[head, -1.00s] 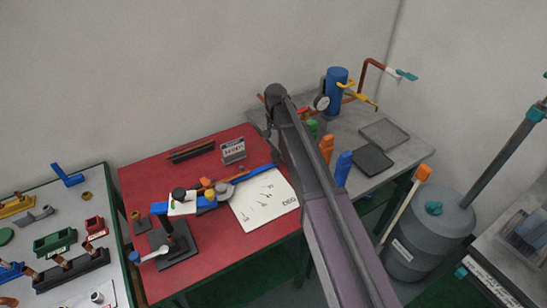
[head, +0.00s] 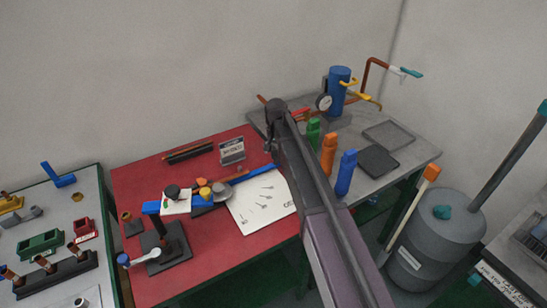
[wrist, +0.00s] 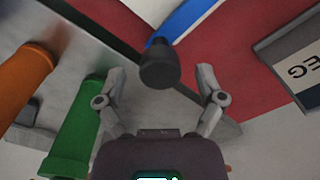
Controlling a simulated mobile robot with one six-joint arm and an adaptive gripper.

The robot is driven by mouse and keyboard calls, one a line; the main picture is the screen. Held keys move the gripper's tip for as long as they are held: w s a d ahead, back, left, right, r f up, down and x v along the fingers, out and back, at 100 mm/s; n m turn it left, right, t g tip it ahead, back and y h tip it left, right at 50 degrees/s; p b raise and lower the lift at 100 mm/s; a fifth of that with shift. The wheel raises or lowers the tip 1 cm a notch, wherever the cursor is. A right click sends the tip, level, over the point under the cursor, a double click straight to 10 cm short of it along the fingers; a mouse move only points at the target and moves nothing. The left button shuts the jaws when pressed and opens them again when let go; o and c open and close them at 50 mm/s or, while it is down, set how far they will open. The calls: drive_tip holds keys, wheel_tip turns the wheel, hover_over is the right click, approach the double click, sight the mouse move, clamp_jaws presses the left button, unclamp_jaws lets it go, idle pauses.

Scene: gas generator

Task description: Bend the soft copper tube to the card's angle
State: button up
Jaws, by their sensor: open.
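The tube bender (head: 205,196) stands on the red mat, with yellow and orange round parts and a long blue handle (head: 252,174) reaching right. In the wrist view, the blue bar (wrist: 178,22) ends in a dark round grip (wrist: 159,66). My gripper (wrist: 160,75) is open, with its fingers apart on either side of that grip and not closed on it. I cannot clearly make out the copper tube in the bender.
A white sheet with angle lines (head: 262,203) lies before the handle. Thin rods (head: 188,152) rest in a dark holder at the back. Green (head: 313,134), orange (head: 328,155) and blue (head: 346,173) bottles stand right of my arm. A black stand (head: 168,246) is in front.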

drive_tip(key=shift+f, duration=0.4)
